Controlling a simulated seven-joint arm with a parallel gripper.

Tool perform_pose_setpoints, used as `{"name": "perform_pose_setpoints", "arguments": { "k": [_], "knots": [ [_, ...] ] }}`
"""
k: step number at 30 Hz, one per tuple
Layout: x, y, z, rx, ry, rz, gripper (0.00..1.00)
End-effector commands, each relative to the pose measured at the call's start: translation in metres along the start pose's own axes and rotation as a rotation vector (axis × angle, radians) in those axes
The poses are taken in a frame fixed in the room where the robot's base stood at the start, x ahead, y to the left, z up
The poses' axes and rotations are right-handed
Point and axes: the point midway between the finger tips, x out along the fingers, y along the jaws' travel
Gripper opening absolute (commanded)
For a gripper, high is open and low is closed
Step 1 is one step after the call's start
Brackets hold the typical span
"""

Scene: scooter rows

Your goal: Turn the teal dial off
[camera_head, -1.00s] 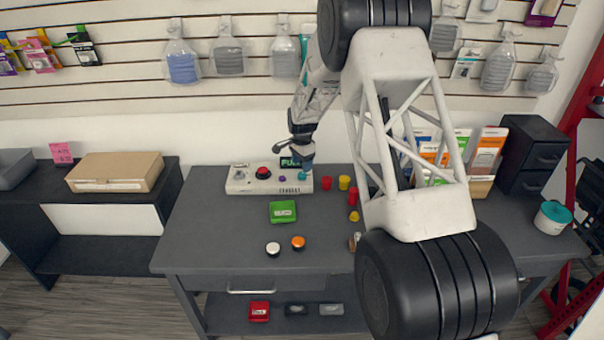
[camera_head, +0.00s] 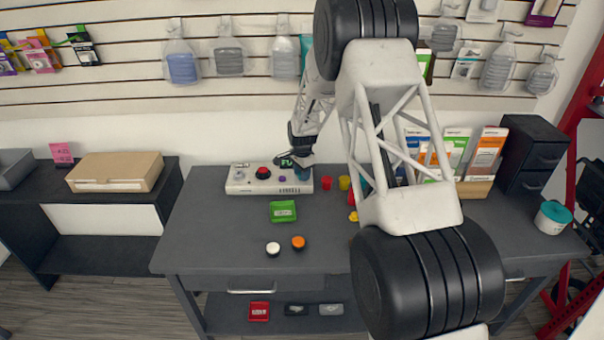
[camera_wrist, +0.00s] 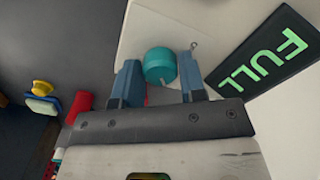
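The teal dial (camera_wrist: 160,66) is a round knob on the white control panel (camera_head: 240,187). In the wrist view it sits between the tips of my gripper's two blue fingers (camera_wrist: 159,72), nearer the right finger. The fingers are apart, with some space between the left finger and the dial. Whether the right finger touches it I cannot tell. In the head view my gripper (camera_head: 302,173) is over the right end of the panel and hides the dial.
The panel also has a red button (camera_head: 263,172) and a purple knob (camera_head: 282,179). A black sign reading FULL (camera_wrist: 262,55) stands close to the right finger. Red (camera_head: 327,183) and yellow (camera_head: 345,183) items are right of the panel. A green tray (camera_head: 283,211) lies in front.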

Motion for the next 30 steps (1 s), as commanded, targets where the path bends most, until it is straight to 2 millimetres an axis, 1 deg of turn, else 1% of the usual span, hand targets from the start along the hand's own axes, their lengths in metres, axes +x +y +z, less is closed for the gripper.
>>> {"name": "perform_pose_setpoints", "arguments": {
  "k": [1, 3, 5, 12, 17, 23, 30],
  "knots": [
    [0.0, 0.0, 0.0, 0.0, 0.0, 0.0, 0.3],
    [0.0, 0.0, 0.0, 0.0, 0.0, 0.0, 0.2],
    [0.0, 0.0, 0.0, 0.0, 0.0, 0.0, 0.12],
    [-0.0001, 0.0, 0.0, -0.012, 0.0, 0.0, 0.12],
    [0.0003, 0.0002, 0.0001, -0.052, 0.0, 0.0, 0.12],
    [0.0, 0.0, -0.0001, -0.154, 0.0, 0.0, 0.12],
    [0.0, 0.0, -0.0001, -0.346, 0.0, 0.0, 0.12]
  ]
}}
